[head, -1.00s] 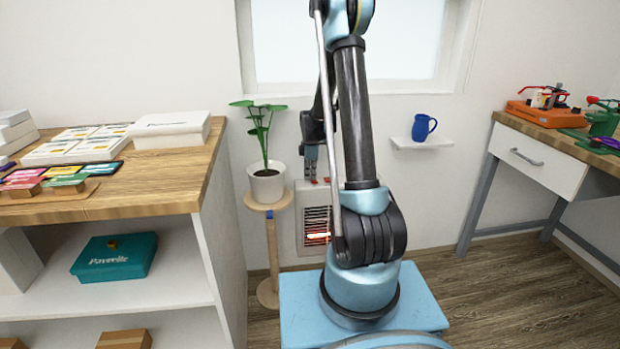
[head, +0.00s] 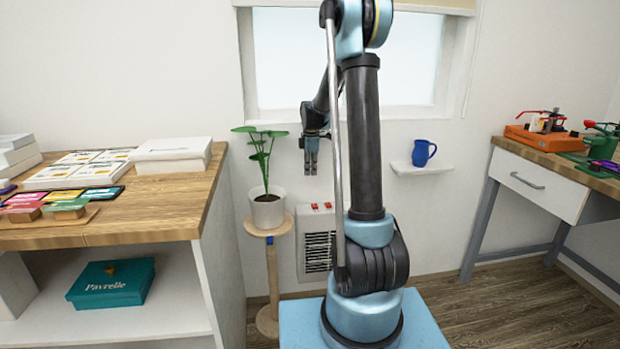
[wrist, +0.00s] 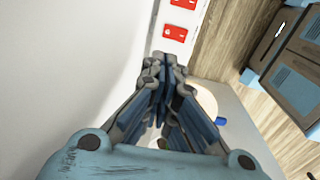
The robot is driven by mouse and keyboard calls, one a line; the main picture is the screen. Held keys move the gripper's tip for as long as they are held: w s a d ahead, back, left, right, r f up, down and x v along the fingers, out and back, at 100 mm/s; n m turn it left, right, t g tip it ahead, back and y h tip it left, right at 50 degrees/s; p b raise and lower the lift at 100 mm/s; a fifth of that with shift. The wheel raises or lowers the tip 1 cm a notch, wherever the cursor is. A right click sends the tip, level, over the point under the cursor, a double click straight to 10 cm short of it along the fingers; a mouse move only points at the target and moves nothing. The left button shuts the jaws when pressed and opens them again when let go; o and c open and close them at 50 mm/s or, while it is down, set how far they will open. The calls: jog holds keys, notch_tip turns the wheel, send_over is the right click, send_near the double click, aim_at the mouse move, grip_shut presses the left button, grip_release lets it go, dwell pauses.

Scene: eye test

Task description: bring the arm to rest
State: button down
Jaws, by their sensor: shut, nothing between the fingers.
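My gripper (head: 311,170) hangs fingers down in front of the wall, above the white wall heater (head: 302,232) and to the right of the potted plant. Its fingers are together with nothing between them, and it is apart from the heater. In the wrist view, my gripper (wrist: 165,62) shows from behind with its fingertips close together. Two red switches (head: 321,206) sit on top of the heater; in the wrist view a red switch (wrist: 174,33) lies just beyond the fingertips. The heater's grille is dark. My arm's column hides part of the heater's right side.
A potted plant (head: 267,208) on a wooden stand (head: 272,265) is close to the left. A blue jug (head: 422,153) stands on a small wall shelf (head: 400,167) to the right. A wooden counter (head: 140,228) is at left, a workbench (head: 560,165) at right.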

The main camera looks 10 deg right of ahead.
dwell(0.3)
jog(key=s+d+r+m, duration=0.2)
jog(key=s+r+m, duration=0.2)
jog(key=s, duration=0.7)
jog(key=s+d+r+m, duration=0.2)
jog(key=s+r+m, duration=0.2)
jog(key=s, duration=0.8)
jog(key=s+f+m, duration=0.4)
jog(key=s+m, duration=0.1)
jog(key=s, duration=0.5)
jog(key=s+d+f+m+t, duration=0.1)
jog(key=s+f+m, duration=0.4)
jog(key=s, duration=0.5)
jog(key=shift+s, duration=0.35)
jog(key=shift+d+f, duration=0.1)
jog(key=shift+w+f, duration=0.2)
jog(key=shift+w, duration=0.25)
